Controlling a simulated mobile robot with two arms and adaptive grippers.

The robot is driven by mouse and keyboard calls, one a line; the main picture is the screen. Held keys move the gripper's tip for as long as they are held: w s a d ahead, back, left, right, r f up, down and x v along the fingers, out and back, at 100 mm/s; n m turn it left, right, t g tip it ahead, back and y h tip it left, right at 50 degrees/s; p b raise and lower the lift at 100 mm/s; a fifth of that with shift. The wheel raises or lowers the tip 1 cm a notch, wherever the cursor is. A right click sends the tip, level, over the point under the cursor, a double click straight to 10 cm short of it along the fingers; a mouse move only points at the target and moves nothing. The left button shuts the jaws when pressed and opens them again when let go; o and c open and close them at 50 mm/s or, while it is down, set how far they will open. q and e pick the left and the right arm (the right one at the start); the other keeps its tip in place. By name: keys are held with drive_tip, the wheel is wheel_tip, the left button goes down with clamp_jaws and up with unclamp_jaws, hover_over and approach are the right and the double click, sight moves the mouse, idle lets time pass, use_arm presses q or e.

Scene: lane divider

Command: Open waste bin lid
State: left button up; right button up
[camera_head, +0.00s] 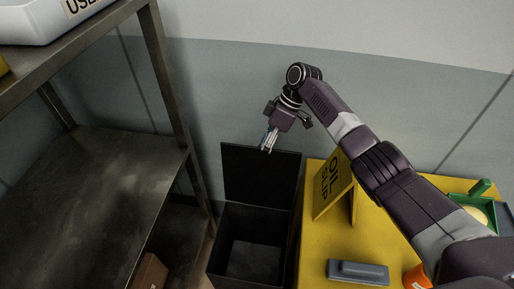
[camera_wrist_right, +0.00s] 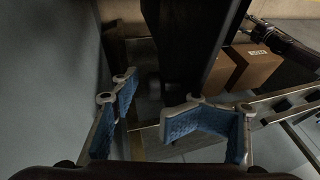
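The black waste bin (camera_head: 225,250) stands on the floor between the metal shelf and the yellow table. Its lid (camera_head: 258,175) is raised, standing nearly upright at the back, and the bin's empty-looking inside shows. My right gripper (camera_head: 267,147) is at the lid's top edge; whether it touches is unclear. In the right wrist view my right gripper (camera_wrist_right: 160,112) has its blue-padded fingers well apart with nothing held between them. A dark panel, likely the lid (camera_wrist_right: 190,45), shows beyond the fingers. My left gripper is not in view.
A metal shelf (camera_head: 95,165) stands left of the bin. The yellow table (camera_head: 320,240) on the right holds an oil-slip sign (camera_head: 333,185), a grey block (camera_head: 357,272) and an orange item (camera_head: 417,277). Cardboard boxes (camera_wrist_right: 255,68) show in the wrist view. The wall is close behind.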

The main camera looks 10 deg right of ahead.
drive_tip(key=shift+d, duration=0.35)
drive_tip(key=v, duration=1.1)
drive_tip(key=shift+r, duration=0.4)
drive_tip(key=shift+w+d, duration=0.1)
